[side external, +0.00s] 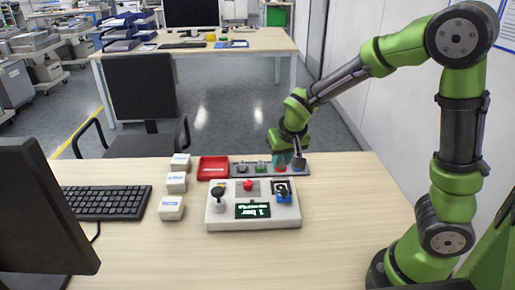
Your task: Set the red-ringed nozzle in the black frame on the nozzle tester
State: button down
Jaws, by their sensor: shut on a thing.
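My gripper (289,160) points down over the right part of a grey nozzle rack (235,176) at the back of the desk. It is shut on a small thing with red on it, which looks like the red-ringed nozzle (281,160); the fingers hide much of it. I cannot tell whether it is clear of the rack. The nozzle tester (240,221) is a white box in front of the rack with a lit display. The black frame (291,184) is at its back right, with a blue and dark part (283,196) at it.
The tester also carries a red knob (248,185) and a black-topped knob (218,192). A red tray (213,168) and several white boxes (171,207) stand to the left, beside a keyboard (105,202) and monitor (45,205). The desk right of the tester is clear.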

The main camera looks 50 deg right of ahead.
aim_at(284, 170)
jog(key=shift+s+f, duration=0.1)
jog(key=shift+f, duration=2.95)
jog(key=shift+f, duration=0.25)
jog(key=c, duration=0.9)
grip_release()
jog(key=v, duration=1.7)
